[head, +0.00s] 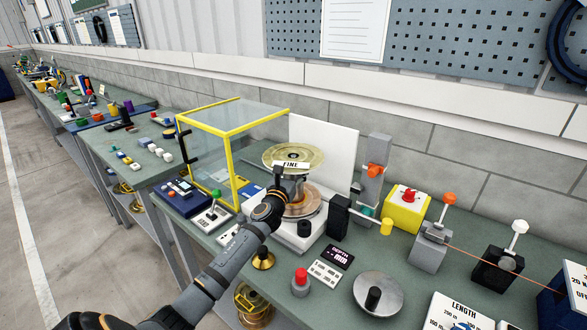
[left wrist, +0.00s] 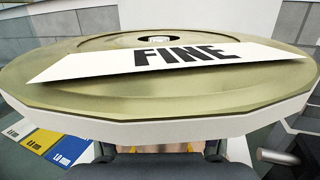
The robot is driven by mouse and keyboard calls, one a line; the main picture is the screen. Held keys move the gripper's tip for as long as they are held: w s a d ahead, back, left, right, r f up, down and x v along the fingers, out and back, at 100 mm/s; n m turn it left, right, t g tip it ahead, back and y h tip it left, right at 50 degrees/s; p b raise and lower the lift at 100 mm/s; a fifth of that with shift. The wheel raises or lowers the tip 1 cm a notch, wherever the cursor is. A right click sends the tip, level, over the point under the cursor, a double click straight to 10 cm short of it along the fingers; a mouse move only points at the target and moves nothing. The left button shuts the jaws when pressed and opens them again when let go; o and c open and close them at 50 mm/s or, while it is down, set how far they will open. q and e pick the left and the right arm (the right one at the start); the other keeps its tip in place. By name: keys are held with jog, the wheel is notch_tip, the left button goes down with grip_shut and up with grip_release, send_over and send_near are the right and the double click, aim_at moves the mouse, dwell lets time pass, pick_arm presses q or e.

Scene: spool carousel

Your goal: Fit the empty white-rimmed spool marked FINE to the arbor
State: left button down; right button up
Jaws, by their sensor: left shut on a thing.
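The spool marked FINE (head: 281,153) has a pale brass-coloured flange and a white label. In the left wrist view the spool (left wrist: 100,95) fills the frame, with a white rim, an open centre hole and its top face up. My left gripper (head: 290,175) is shut on its near side and holds it roughly level. In the head view it appears over a copper-coloured round part (head: 303,203) on a white base (head: 290,238). Whether they touch cannot be told. The arbor cannot be made out; the spool and gripper hide that area. My right gripper is out of view.
A yellow-framed clear guard (head: 231,131) stands left of the spool, a white panel (head: 325,148) behind it. A grey post with an orange knob (head: 375,171) and a black block (head: 339,215) stand to the right. A red button (head: 301,276) and silver disc (head: 392,293) lie in front.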

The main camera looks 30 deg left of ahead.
aim_at(293, 159)
pick_arm(q)
jog(key=shift+r, duration=0.2)
jog(key=shift+c, duration=1.1)
grip_release()
jog(key=shift+s+d, duration=0.1)
jog(key=shift+r+p, duration=0.9)
jog(key=shift+p, duration=0.35)
jog(key=shift+r+p, duration=0.5)
jog(key=shift+p, duration=0.15)
